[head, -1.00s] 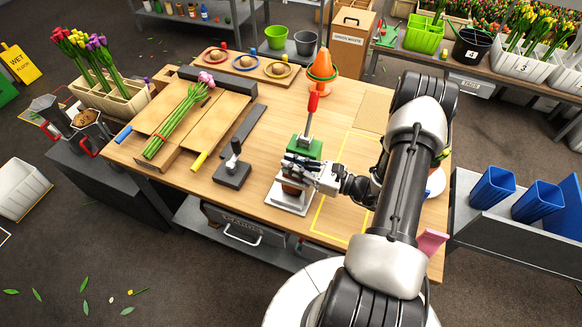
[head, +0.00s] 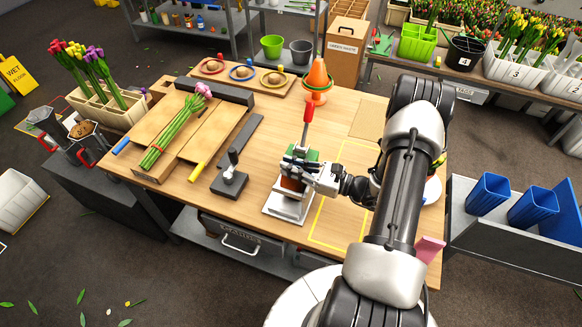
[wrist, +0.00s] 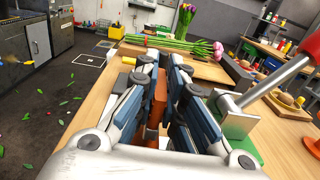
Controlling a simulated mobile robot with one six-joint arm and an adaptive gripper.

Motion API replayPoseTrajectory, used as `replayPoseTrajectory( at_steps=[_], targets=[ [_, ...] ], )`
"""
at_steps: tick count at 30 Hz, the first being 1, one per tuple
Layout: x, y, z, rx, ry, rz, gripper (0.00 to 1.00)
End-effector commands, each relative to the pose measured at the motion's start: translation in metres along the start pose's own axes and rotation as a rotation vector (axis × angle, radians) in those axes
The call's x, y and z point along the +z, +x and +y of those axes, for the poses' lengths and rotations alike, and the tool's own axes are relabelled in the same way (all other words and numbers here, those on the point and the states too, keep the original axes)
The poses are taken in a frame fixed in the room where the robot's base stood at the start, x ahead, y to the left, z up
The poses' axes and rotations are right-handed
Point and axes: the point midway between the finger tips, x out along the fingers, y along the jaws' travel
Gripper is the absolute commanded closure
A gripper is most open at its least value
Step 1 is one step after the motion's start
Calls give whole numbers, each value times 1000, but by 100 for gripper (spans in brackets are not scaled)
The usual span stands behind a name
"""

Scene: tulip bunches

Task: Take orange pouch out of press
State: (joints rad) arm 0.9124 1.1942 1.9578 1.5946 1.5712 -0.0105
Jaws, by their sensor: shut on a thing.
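The press (head: 285,208) stands near the front edge of the wooden bench, with a pale base, a green upper part and a red-tipped lever (head: 308,113) standing up. My gripper (head: 297,166) is at the press, reaching in from the right, its fingers in front of the green part. The orange pouch (head: 291,185) shows as a brown-orange patch below my fingers, over the press base. In the wrist view the orange pouch (wrist: 160,97) stands upright between my blue-grey finger pads, and my gripper is shut on it. Whether its lower end touches the base is hidden.
A yellow taped outline (head: 340,215) lies on the bench right of the press, partly under my arm. A black stamp-like tool (head: 229,183) stands left of the press. Tied tulips (head: 176,130) lie on boards farther left. An orange cone (head: 317,78) stands behind.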

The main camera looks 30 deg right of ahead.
Motion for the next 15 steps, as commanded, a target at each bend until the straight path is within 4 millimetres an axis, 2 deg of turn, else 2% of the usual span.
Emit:
replayPoseTrajectory(
  at_steps=[1,15],
  targets=[
    [7,0,0,0,0,0,100],
    [45,0,0,0,0,0,100]
  ],
)
